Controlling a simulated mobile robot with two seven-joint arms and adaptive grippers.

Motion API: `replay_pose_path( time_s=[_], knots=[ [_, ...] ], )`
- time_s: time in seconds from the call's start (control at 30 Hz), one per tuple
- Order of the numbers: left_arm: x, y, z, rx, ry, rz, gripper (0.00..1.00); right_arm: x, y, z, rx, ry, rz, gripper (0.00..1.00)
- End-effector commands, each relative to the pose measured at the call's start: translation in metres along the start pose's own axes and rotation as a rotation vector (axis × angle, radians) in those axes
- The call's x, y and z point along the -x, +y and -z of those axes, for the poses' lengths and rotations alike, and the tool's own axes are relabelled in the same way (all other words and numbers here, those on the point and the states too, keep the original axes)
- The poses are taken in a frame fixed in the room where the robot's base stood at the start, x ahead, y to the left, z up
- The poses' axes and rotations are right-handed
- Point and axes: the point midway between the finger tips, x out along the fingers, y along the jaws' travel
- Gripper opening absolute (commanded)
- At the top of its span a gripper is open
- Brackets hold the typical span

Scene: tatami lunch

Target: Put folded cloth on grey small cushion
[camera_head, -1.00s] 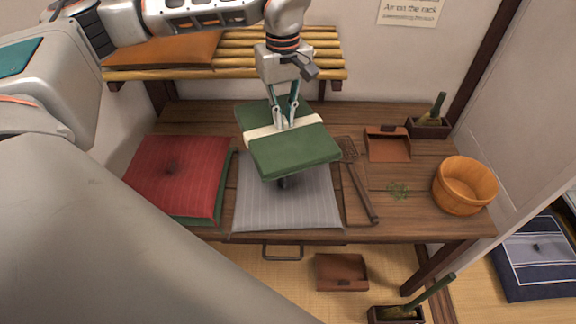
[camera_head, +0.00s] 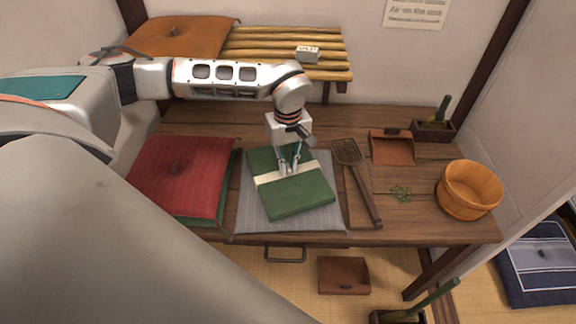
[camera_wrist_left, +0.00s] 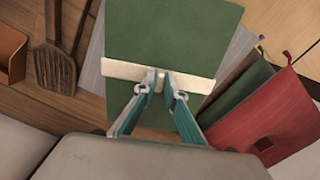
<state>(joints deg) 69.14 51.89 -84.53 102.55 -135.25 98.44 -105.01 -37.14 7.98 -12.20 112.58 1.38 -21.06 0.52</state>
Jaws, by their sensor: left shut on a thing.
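The folded cloth (camera_head: 302,201) is a green block with a cream band around it. It lies over the grey small cushion (camera_head: 255,213), turned a little against it, and hides most of the cushion. I cannot tell whether the cloth's whole underside touches. My left gripper (camera_head: 290,170) comes down from above and is shut on the cream band. In the left wrist view the fingertips (camera_wrist_left: 160,80) pinch the band of the cloth (camera_wrist_left: 175,30), and the grey cushion (camera_wrist_left: 92,70) shows beside it. My right gripper is not in view.
Red and green cushions (camera_head: 180,175) are stacked left of the grey one. A slotted spatula (camera_head: 362,190), a brown dustpan-like tray (camera_head: 392,150) and a wooden bucket (camera_head: 468,190) stand to the right. A slatted shelf (camera_head: 270,45) with an orange cushion (camera_head: 180,38) is behind.

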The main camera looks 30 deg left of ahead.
Motion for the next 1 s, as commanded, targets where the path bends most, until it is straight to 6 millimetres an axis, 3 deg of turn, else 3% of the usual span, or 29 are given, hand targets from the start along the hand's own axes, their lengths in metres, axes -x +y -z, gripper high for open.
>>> replay_pose_path(
  time_s=[0.37, 0.4, 0.47, 0.83, 1.0],
  knots=[
    [-0.008, 0.0, 0.0, 0.0, 0.0, -0.001, 0.0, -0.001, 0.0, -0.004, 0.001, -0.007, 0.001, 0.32],
    [-0.009, 0.0, 0.0, 0.0, 0.0, -0.001, 0.13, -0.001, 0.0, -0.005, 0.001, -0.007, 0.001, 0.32],
    [-0.008, 0.0, 0.0, 0.0, 0.0, -0.001, 0.27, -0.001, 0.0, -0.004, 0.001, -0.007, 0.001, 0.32],
    [-0.006, 0.0, 0.0, 0.0, 0.0, -0.001, 0.27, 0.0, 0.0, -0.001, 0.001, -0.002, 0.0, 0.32],
    [0.011, 0.001, 0.001, 0.001, 0.003, -0.004, 0.27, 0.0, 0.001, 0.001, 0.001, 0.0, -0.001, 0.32]
  ],
)
